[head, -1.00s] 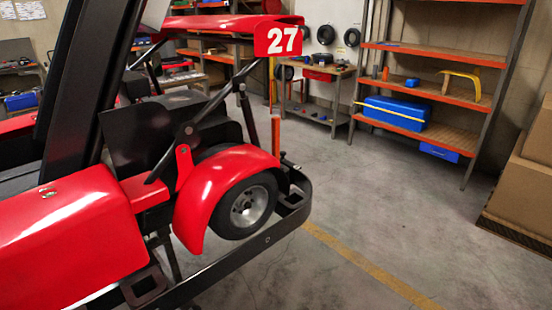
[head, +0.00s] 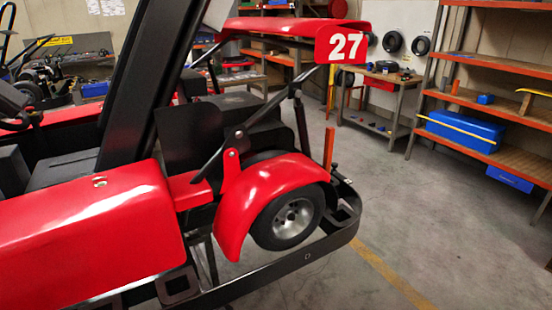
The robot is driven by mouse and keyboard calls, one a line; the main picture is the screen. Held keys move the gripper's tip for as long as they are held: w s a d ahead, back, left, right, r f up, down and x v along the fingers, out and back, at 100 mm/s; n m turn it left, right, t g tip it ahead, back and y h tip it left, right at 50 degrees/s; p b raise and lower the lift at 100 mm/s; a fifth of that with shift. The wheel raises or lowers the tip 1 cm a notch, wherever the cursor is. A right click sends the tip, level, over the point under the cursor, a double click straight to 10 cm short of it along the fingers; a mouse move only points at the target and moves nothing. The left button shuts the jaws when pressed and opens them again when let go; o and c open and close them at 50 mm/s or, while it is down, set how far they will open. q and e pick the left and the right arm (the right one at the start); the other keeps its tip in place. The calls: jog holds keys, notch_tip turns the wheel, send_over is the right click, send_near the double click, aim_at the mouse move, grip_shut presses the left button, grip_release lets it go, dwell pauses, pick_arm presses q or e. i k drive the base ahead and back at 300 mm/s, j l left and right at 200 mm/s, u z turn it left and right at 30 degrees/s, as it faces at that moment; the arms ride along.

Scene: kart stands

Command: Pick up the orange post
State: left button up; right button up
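An upright orange post (head: 329,148) shows just behind the rear wheel of the red kart, above the black bumper. Its lower end is hidden behind the bumper and wheel, so I cannot tell what it stands on. A small upright orange piece (head: 455,87) also stands on a shelf at the back right. Neither of my grippers is in view.
The red kart (head: 90,242) with a "27" plate fills the left and middle, its black bumper (head: 318,246) jutting out. A shelf rack (head: 480,97) holds a blue case (head: 465,130). A workbench (head: 385,95) stands behind. Grey floor is clear at right.

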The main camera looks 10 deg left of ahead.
aim_at(329, 131)
jog(key=i+l+u, duration=0.3)
jog(key=l, duration=0.3)
jog(key=i+l+u, duration=0.3)
jog(key=l, duration=0.35)
jog(key=i+l+u, duration=0.15)
jog(key=l, duration=0.2)
jog(key=l+u, duration=0.15)
jog(key=l, duration=0.25)
jog(key=i, duration=0.05)
